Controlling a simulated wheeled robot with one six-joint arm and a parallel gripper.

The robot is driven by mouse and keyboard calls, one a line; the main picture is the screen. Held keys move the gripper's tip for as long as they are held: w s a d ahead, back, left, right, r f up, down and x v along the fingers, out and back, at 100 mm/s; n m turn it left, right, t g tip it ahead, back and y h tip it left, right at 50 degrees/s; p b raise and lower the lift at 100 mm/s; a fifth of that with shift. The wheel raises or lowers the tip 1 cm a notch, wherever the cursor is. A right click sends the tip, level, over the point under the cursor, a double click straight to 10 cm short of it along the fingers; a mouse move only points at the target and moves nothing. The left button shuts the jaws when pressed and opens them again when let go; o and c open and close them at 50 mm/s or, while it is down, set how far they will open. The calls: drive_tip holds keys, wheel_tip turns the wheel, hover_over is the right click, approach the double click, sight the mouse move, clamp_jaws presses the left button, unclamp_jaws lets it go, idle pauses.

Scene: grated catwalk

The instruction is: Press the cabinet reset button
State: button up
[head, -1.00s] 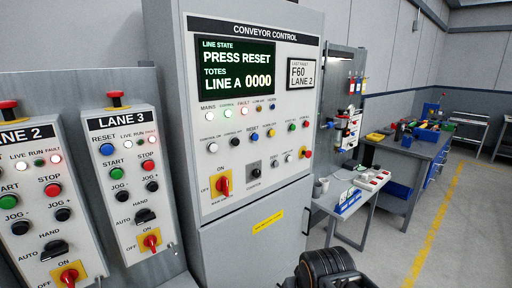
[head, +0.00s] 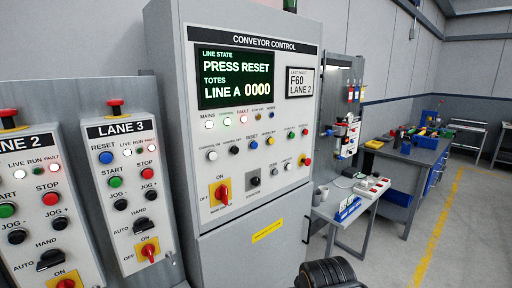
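The grey conveyor control cabinet (head: 285,205) stands in the middle of the head view. Its screen (head: 235,75) reads PRESS RESET, TOTES LINE A 0000. The blue cabinet reset button (head: 253,144) sits in the middle row of controls, right of a black button and left of a yellow one. Nothing covers it. A dark, rounded part of my arm (head: 326,273) shows at the bottom edge, below and apart from the buttons. My gripper is not in view.
Lane 3 box (head: 128,190) and lane 2 box (head: 48,205), each with a red top button, stand close at the left. A red rotary switch (head: 222,192) is low on the cabinet. A small table (head: 335,210) and a workbench stand right; floor is open beyond.

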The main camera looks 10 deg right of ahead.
clamp_jaws()
idle(1.1)
